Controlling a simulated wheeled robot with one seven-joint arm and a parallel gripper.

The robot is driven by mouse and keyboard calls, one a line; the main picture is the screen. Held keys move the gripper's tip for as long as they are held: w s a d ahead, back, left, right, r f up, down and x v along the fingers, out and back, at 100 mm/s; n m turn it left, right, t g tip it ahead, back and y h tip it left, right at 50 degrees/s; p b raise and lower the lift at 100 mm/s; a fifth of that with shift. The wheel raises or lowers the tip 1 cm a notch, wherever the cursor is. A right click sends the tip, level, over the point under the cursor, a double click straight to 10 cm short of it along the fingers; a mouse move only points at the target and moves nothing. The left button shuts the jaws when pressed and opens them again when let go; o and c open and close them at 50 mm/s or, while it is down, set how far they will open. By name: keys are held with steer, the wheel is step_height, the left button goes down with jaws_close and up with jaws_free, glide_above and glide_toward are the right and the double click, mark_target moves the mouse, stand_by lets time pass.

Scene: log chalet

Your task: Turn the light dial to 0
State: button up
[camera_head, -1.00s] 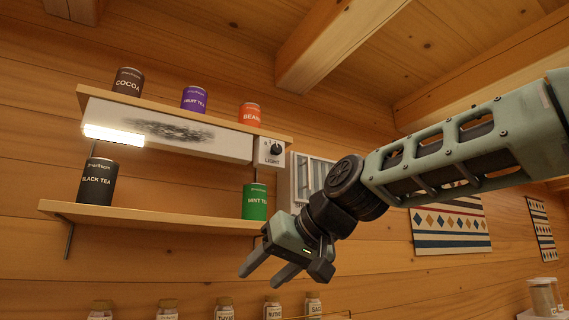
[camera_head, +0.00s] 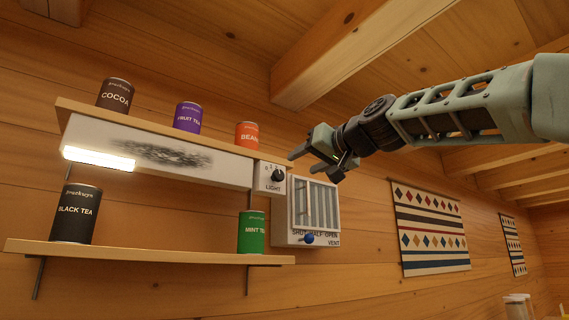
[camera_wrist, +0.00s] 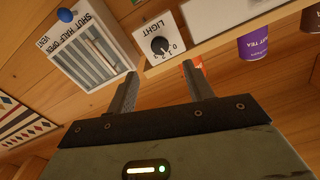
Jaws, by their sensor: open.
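The light dial (camera_head: 278,175) is a black round knob on a small white panel marked LIGHT, at the right end of the upper shelf's white lamp housing. It shows upright-flipped in the wrist view (camera_wrist: 159,45), with small numbers beside it; I cannot tell for sure which number it points to. The lamp strip (camera_head: 99,157) glows white. My gripper (camera_head: 314,167) is open and empty, to the right of the dial in the head view. In the wrist view the two fingers (camera_wrist: 159,72) are spread below the dial, with no contact visible.
A white vent box (camera_head: 313,207) with a blue knob (camera_head: 309,239) is mounted right of the dial. Above stand cocoa (camera_head: 115,96), fruit tea (camera_head: 187,117) and beans (camera_head: 247,136) tins. Black tea (camera_head: 76,214) and mint tea (camera_head: 251,232) tins stand on the lower shelf (camera_head: 140,252).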

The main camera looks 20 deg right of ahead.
mark_target(280, 174)
steer(key=p+x, duration=0.5)
steer(key=x, duration=0.3)
steer(key=shift+w+a+r, duration=0.1)
steer(key=shift+w, duration=0.15)
steer(key=shift+w+a, duration=0.1)
steer(key=shift+w, duration=0.25)
steer(key=c, duration=1)
